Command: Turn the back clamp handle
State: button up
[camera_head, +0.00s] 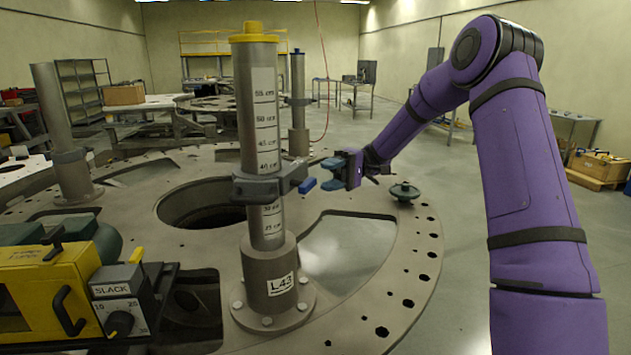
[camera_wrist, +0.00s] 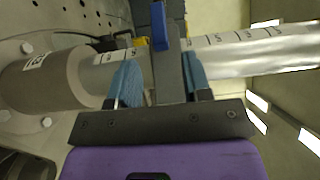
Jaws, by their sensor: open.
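The front post (camera_head: 266,120) is a grey tube with a yellow cap and a centimetre scale, standing in a base labelled L43. A dark grey clamp (camera_head: 255,188) wraps it, with a blue handle (camera_head: 307,185) at its right end. In the wrist view the post (camera_wrist: 240,55) lies sideways, with the clamp (camera_wrist: 172,75) and blue handle (camera_wrist: 160,25) across it. My gripper (camera_head: 332,174) is open, just right of the handle. Its blue fingers (camera_wrist: 161,62) appear on either side of the clamp in the wrist view; contact cannot be told. Which clamp is the back one is unclear.
A left post (camera_head: 50,110) and a far post (camera_head: 298,90) also stand on the round turret plate (camera_head: 385,300). A yellow SLACK unit (camera_head: 60,290) sits at the front left. The plate has large openings.

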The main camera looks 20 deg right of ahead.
jog(key=v, duration=0.3)
dwell(0.5)
jog(key=s+a+r+m+t+h, duration=0.1)
jog(key=s+a+r+t+h, duration=0.15)
jog(key=s+a+h, duration=0.35)
jog(key=s+a+r+m+t+h, duration=0.1)
jog(key=s+r+h, duration=0.25)
jog(key=s, duration=0.55)
jog(key=s+d+r+m+t+h, duration=0.1)
jog(key=s+d+t+h, duration=0.1)
jog(key=s, duration=0.7)
jog(key=s+d+r+m+t+h, duration=0.1)
jog(key=s+t+h, duration=0.4)
jog(key=s, duration=0.5)
jog(key=shift+d+t, duration=0.9)
jog(key=shift+t, duration=0.05)
jog(key=shift+s+r, duration=0.1)
